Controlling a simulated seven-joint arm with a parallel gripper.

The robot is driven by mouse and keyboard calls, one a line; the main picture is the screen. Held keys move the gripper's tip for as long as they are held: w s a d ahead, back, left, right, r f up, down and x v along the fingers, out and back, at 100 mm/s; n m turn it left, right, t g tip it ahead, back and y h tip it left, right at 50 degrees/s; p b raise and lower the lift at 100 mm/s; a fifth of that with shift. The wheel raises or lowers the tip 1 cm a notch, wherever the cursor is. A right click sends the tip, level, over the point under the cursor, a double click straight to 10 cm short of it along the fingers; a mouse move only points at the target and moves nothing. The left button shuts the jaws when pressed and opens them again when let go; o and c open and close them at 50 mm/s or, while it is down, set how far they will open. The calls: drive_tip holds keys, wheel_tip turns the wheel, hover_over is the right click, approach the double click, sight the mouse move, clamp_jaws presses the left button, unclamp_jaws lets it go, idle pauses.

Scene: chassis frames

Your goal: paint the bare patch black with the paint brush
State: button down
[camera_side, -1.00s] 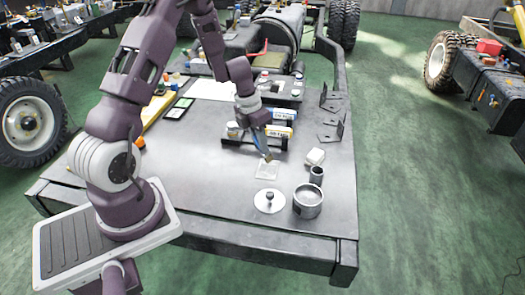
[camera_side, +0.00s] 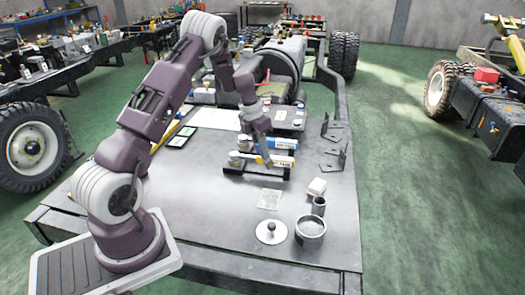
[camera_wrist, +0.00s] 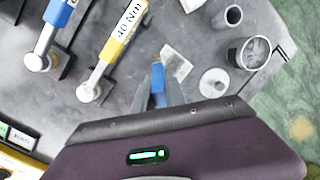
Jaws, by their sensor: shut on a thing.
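The bare patch (camera_side: 269,199) is a pale, slightly mottled square on the grey table top; it also shows in the wrist view (camera_wrist: 178,63). I see no clear black on it. My gripper (camera_side: 263,147) is shut on the paint brush (camera_side: 267,160), whose blue handle (camera_wrist: 157,82) shows between the fingers (camera_wrist: 157,98) in the wrist view. The brush points down and is above the table, behind the patch in the side view and apart from it. Its bristles are hard to make out.
A round knobbed lid (camera_side: 271,232) lies in front of the patch. A small cylinder (camera_side: 318,206) and a white block (camera_side: 316,187) stand to its right. Yellow (camera_side: 268,161) and blue (camera_side: 285,143) torque wrenches lie on a rack behind. The table left of the patch is clear.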

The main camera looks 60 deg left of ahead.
drive_tip(key=shift+s+x, duration=0.2)
drive_tip(key=shift+x, duration=1)
drive_tip(key=shift+a, duration=0.1)
